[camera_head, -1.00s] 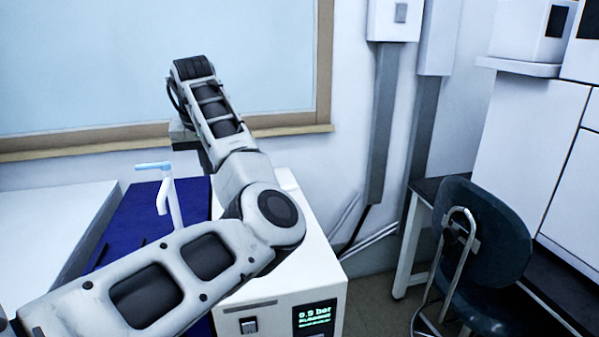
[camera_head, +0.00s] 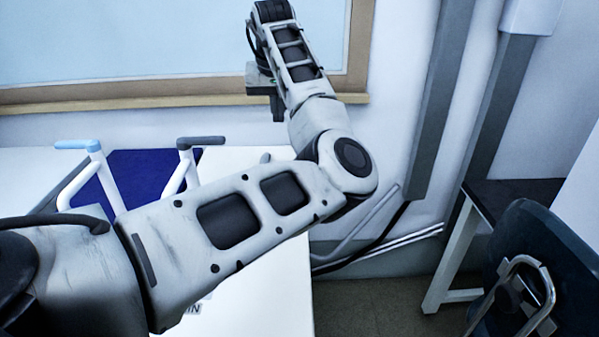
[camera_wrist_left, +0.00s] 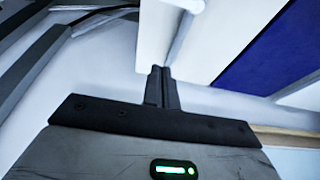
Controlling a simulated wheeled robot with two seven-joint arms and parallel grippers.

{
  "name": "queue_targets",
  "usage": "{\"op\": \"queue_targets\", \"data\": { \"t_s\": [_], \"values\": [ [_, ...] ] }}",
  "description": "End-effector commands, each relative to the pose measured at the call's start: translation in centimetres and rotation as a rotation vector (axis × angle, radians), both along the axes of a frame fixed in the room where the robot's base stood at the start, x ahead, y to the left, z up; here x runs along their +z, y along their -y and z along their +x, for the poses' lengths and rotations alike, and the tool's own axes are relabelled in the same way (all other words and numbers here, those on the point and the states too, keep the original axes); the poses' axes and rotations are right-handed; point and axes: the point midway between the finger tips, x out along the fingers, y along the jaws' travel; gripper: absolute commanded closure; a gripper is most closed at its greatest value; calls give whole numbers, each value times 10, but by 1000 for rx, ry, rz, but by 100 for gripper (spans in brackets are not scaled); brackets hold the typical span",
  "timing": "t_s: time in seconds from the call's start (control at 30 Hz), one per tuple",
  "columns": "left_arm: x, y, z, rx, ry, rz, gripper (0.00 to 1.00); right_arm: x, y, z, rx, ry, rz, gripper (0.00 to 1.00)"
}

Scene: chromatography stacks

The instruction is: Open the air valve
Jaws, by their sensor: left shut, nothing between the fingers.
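My left gripper (camera_head: 278,108) is at the far end of my arm in the head view, in front of the window sill. In the left wrist view its two fingers (camera_wrist_left: 161,88) are shut together with nothing between them. Two white taps stand at the left: one has a light blue handle (camera_head: 76,144), the other a grey handle (camera_head: 200,141). A small grey part (camera_head: 265,158) shows just behind my arm, apart from the gripper. A pale bar (camera_wrist_left: 181,38) lies beyond the fingertips in the left wrist view. I cannot tell which part is the air valve.
A blue panel (camera_head: 135,180) lies behind the taps. A window sill (camera_head: 150,94) runs along the wall.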

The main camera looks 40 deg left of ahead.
Motion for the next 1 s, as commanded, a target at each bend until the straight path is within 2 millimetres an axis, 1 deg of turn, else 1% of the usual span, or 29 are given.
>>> {"op": "queue_targets", "data": {
  "t_s": [0.03,0.2,0.33,0.77,0.87,0.97,1.0],
  "values": [
    [-16,0,0,2,2,1,100,-12,-2,0,-1,4,11,42],
    [-40,0,-1,1,2,1,100,-20,-6,2,-3,19,42,42],
    [-53,0,-1,1,2,1,100,-23,-8,3,-4,29,59,42],
    [-54,0,0,1,2,1,100,-19,-9,3,-4,31,69,42],
    [-59,-1,1,1,1,0,100,-20,-9,3,-4,31,69,42],
    [-70,-4,4,1,-1,-1,100,-20,-9,3,-4,31,69,42],
    [-77,-5,5,1,-1,-2,100,-20,-9,3,-4,31,69,42]
  ]
}}
